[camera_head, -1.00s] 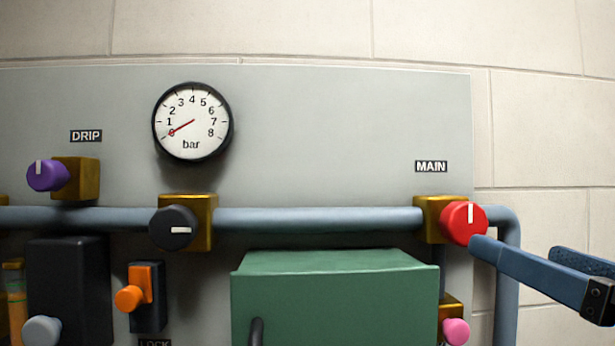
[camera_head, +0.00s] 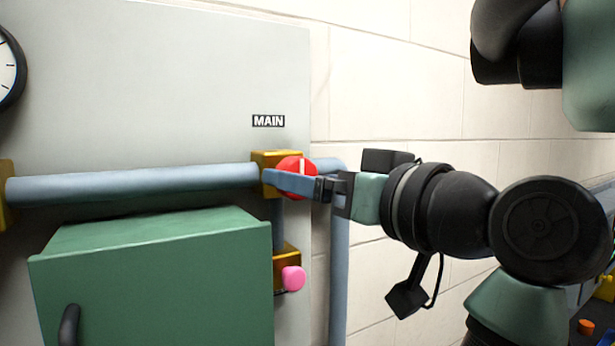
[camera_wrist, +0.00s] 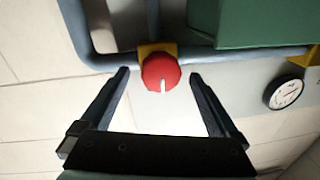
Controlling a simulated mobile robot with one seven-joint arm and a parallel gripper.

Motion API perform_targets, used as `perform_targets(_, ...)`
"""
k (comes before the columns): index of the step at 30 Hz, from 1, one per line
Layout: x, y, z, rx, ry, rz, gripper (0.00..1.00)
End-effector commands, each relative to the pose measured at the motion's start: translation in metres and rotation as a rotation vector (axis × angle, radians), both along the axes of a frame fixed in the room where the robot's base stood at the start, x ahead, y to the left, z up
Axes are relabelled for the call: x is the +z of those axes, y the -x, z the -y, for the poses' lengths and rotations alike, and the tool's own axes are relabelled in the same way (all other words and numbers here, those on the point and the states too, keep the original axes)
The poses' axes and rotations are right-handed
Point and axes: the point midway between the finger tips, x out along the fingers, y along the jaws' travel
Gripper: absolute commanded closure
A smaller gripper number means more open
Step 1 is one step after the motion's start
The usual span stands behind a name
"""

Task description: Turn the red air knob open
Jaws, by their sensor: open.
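The red knob (camera_head: 298,166) sits on a brass valve block (camera_head: 264,158) on the pipe, under the MAIN label (camera_head: 268,121). Its white mark is upright in the head view, and one finger hides part of the knob. In the wrist view the red knob (camera_wrist: 161,72) lies ahead, between the two fingertips. My gripper (camera_wrist: 158,72) is open, with a finger on either side and visible gaps to the knob. In the head view my gripper (camera_head: 267,178) reaches in from the right; I cannot tell whether a finger touches the knob.
A green box (camera_head: 160,285) stands out below the pipe (camera_head: 130,184). A pink knob (camera_head: 293,279) sits below the red one. The pipe bends down (camera_head: 339,260) just right of the red knob. A gauge (camera_wrist: 284,93) shows in the wrist view.

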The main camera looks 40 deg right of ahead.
Motion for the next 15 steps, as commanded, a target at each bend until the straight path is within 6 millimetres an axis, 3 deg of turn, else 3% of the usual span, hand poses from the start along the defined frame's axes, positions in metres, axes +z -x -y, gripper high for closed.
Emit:
perform_targets(12,-0.0006,-0.0111,0.0014,-0.001,0.0,-0.001,0.04)
perform_targets(15,-0.0005,-0.011,0.0013,-0.001,0.0,-0.001,0.18)
